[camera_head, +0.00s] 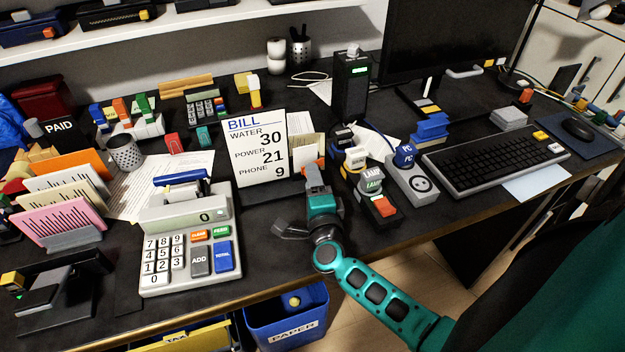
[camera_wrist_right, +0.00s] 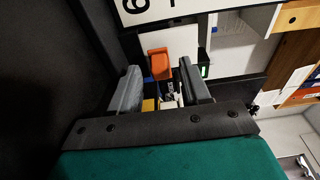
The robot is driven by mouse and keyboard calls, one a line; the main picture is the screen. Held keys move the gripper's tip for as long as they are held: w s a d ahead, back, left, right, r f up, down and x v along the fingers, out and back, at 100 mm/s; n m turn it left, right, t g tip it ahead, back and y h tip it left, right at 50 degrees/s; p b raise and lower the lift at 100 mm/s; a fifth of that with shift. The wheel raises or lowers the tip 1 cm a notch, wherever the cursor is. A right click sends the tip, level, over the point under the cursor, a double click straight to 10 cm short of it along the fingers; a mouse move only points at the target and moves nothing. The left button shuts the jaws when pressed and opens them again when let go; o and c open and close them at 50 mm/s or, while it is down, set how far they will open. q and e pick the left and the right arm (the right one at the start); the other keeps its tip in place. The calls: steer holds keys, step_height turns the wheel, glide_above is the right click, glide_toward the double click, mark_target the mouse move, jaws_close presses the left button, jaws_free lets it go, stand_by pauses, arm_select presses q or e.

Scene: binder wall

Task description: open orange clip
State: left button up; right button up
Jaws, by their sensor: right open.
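The orange clip (camera_head: 311,167) shows beside the lower right edge of the BILL card (camera_head: 262,148), just beyond my right gripper (camera_head: 317,187). In the right wrist view the orange clip (camera_wrist_right: 159,63) is ahead, between the lines of the two grey fingers. My right gripper (camera_wrist_right: 162,84) is open there, with a gap between its fingers and no grip visible on the clip. The gripper hides the clip's lower part in the head view. My left gripper is not in view.
A calculator (camera_head: 189,240) stands to the left of my right gripper. A power strip with labelled plugs (camera_head: 369,183) stands close on the right. A blue paper bin (camera_head: 287,318) is below the desk's front edge.

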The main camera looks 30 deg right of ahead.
steer(key=shift+w+d, duration=0.15)
steer(key=shift+w, duration=0.2)
steer(key=shift+c, duration=0.4)
jaws_close()
